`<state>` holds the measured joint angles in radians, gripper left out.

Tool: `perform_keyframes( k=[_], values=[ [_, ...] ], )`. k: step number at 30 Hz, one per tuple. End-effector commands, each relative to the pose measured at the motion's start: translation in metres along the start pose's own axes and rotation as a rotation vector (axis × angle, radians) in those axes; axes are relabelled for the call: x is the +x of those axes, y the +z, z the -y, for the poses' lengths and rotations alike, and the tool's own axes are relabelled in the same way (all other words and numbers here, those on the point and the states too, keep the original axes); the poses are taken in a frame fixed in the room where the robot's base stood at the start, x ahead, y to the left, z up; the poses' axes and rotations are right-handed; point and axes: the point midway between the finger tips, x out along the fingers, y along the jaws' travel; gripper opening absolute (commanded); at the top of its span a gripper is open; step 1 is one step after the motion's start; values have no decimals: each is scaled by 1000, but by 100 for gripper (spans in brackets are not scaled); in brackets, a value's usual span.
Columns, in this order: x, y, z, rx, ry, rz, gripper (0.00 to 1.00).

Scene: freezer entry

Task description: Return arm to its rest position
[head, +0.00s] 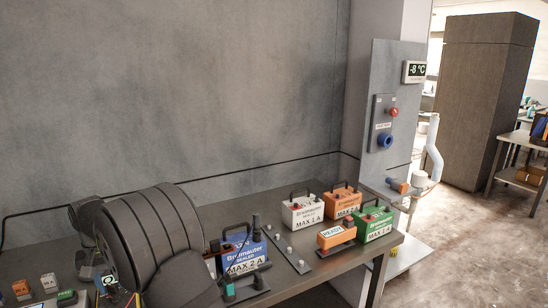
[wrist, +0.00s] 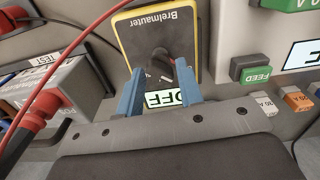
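My arm (head: 150,240) is bent low over the left part of the bench in the head view, and it hides my gripper there. In the wrist view my gripper (wrist: 159,68) has two blue fingers standing apart, with nothing held between them. Past the fingertips is a yellow-edged Breimauter meter (wrist: 150,22) with a dark dial (wrist: 161,60). A lit OFF label (wrist: 166,98) shows between the fingers. I cannot tell whether the fingers touch the meter.
A blue battery box (head: 243,253) stands close right of my arm. White (head: 302,212), orange (head: 341,203) and green (head: 374,226) boxes and a READY unit (head: 335,236) stand further right. Red cables (wrist: 85,35) and a TEST box (wrist: 50,90) lie left of my fingers.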

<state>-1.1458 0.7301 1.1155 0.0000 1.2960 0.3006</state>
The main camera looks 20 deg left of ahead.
Motion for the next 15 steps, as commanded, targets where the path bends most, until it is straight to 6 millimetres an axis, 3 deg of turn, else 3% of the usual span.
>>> perform_keyframes(
  k=[15],
  values=[
    [0,0,0,428,0,0,34]
  ],
)
